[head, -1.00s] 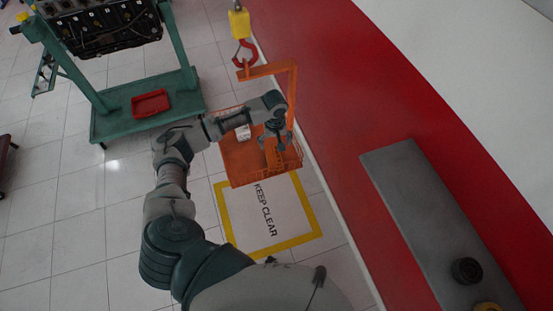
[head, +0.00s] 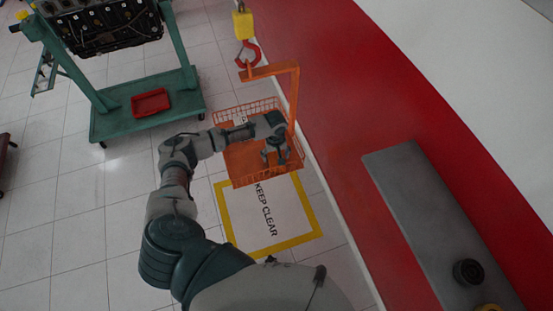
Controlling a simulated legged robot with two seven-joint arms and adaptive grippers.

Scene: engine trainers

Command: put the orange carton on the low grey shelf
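An orange wire basket (head: 237,165) hangs by an orange frame from a red hook (head: 247,54). My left gripper (head: 276,160) is over the right part of the basket, its fingers apart with nothing clearly between them. I cannot make out an orange carton separate from the basket's orange floor; my arm and gripper hide part of the inside. A small white item (head: 240,119) shows at the basket's back, partly behind my forearm. A long grey shelf (head: 415,195) is at the right along the red wall. My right gripper is not in view.
A dark round object (head: 467,271) and a yellow one (head: 488,308) are at the shelf's near end; its far part is bare. A green engine stand (head: 110,122) with a red tray (head: 151,103) stands at the upper left. A yellow-bordered KEEP CLEAR floor sign (head: 268,215) lies below the basket.

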